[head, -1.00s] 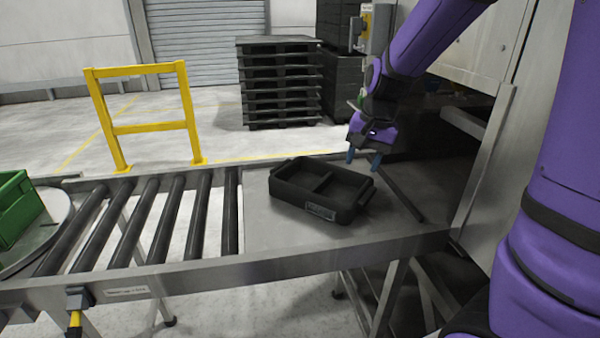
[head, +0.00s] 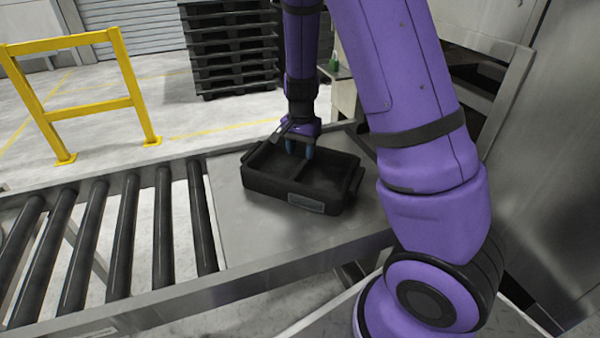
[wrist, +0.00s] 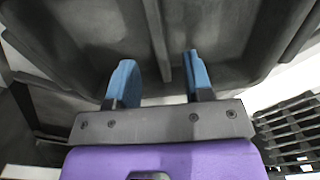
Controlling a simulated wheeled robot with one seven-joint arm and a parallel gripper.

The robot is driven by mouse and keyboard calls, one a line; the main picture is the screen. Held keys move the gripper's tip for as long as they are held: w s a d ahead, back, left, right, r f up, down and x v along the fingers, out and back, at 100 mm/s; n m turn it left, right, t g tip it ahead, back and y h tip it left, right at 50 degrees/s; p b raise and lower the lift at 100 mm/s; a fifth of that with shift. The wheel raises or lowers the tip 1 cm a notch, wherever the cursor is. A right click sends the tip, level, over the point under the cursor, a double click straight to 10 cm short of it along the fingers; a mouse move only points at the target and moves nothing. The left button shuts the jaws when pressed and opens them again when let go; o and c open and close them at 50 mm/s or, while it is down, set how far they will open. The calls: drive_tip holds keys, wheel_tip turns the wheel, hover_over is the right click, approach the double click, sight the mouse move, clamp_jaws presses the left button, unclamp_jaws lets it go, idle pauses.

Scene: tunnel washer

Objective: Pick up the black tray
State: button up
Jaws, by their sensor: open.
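The black tray (head: 322,199) sits on the steel table (head: 255,235) in the head view. It has a divider inside, a handle at each end and a light label on its front. My gripper (head: 299,147) points down at the tray's far side, its blue fingertips apart. In the wrist view the tray (wrist: 215,30) fills the upper part, with its divider showing between the two blue fingers of my gripper (wrist: 160,78). The fingers hold nothing. I cannot tell whether they touch the tray.
A roller conveyor (head: 128,235) adjoins the table on the left. A yellow barrier (head: 85,95) stands behind it, and a stack of dark pallets (head: 232,50) stands at the back. A steel machine wall (head: 540,170) is at the right. Bare table lies left of the tray.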

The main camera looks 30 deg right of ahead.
sight(301, 166)
drive_tip(key=shift+s+f, duration=0.2)
drive_tip(key=shift+f, duration=2.8)
drive_tip(key=shift+a, duration=0.1)
clamp_jaws()
